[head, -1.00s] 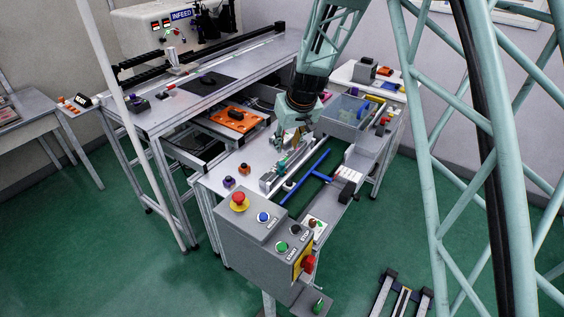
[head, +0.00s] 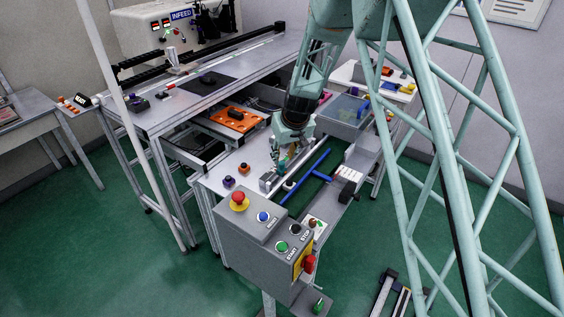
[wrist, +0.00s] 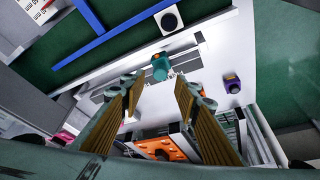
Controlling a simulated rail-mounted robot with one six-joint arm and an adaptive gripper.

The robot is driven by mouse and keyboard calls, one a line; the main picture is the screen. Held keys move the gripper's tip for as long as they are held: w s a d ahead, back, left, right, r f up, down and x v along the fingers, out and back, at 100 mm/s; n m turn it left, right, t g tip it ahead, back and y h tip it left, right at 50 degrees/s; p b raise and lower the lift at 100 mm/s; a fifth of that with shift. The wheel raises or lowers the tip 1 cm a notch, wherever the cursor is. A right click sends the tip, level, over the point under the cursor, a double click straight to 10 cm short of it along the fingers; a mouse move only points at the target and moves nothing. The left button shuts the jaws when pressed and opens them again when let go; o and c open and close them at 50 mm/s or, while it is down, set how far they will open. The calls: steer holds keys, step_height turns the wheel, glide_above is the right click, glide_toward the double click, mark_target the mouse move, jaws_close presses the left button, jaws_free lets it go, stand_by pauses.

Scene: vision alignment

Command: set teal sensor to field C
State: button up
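The teal sensor (wrist: 160,69) shows in the wrist view at the near edge of a grey metal rail (wrist: 115,88), with small dark marks beside it. Field letters are too small to read, so I cannot tell which field it stands at. My gripper (wrist: 159,88) is open, with its two ribbed fingers apart on either side of the sensor in the picture. I see no contact with the sensor. In the head view my gripper (head: 288,160) is low over the rail on the grey table and largely hides the sensor there.
A purple sensor (head: 229,182) and an orange one (head: 244,168) stand left of the rail. A blue T-shaped bar (head: 311,174) lies to its right. A grey button box (head: 262,235) stands in front.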

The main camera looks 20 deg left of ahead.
mark_target(282, 162)
steer(key=shift+x, duration=2.3)
steer(key=shift+c, duration=0.7)
jaws_close()
